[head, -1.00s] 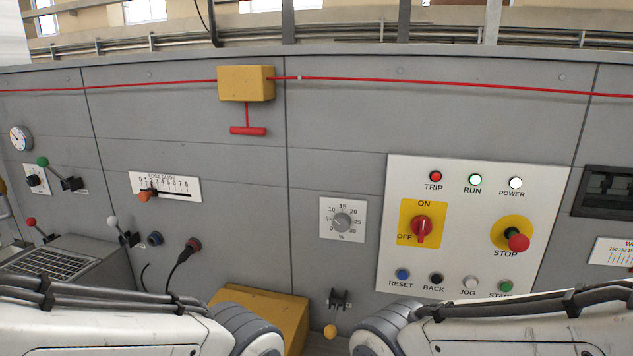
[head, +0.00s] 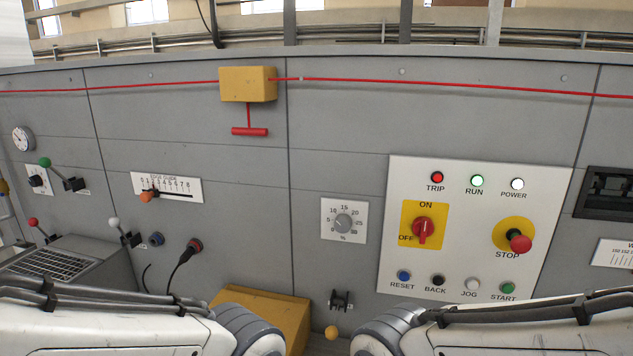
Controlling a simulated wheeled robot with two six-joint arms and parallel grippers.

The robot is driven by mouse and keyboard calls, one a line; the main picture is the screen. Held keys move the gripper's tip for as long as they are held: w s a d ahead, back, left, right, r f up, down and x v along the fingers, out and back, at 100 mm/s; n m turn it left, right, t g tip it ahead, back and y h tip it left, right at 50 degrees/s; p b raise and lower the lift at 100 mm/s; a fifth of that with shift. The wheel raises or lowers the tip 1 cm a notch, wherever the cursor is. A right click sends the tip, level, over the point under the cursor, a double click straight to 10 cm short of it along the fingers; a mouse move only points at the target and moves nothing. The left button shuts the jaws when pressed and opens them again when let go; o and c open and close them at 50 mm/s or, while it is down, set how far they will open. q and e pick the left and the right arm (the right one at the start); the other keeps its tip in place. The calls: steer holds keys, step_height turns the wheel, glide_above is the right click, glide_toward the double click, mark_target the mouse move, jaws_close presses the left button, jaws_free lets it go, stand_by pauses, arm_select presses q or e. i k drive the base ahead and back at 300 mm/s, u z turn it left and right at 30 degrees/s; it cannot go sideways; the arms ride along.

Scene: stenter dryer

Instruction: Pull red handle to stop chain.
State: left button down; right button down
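A red T-shaped handle (head: 249,132) hangs on a short red stem below a yellow box (head: 248,84) on the grey machine wall, left of centre in the head view. A red cord (head: 420,84) runs across the wall from both sides of the box. Nothing touches the handle. My two arms come in low at the left and right, well below the handle. Neither gripper shows in the head view. The chain cannot be made out.
A white control panel (head: 474,228) on the right carries a red stop button (head: 520,244), a rotary switch (head: 423,231) and several lamps; the RUN lamp (head: 477,180) glows green. Left are levers (head: 118,231) and a black cable (head: 183,266). The wall around the handle is clear.

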mark_target(249, 132)
steer(key=k, duration=1.3)
steer(key=z, duration=0.8)
steer(key=i, duration=1.45)
steer(key=u, duration=0.15)
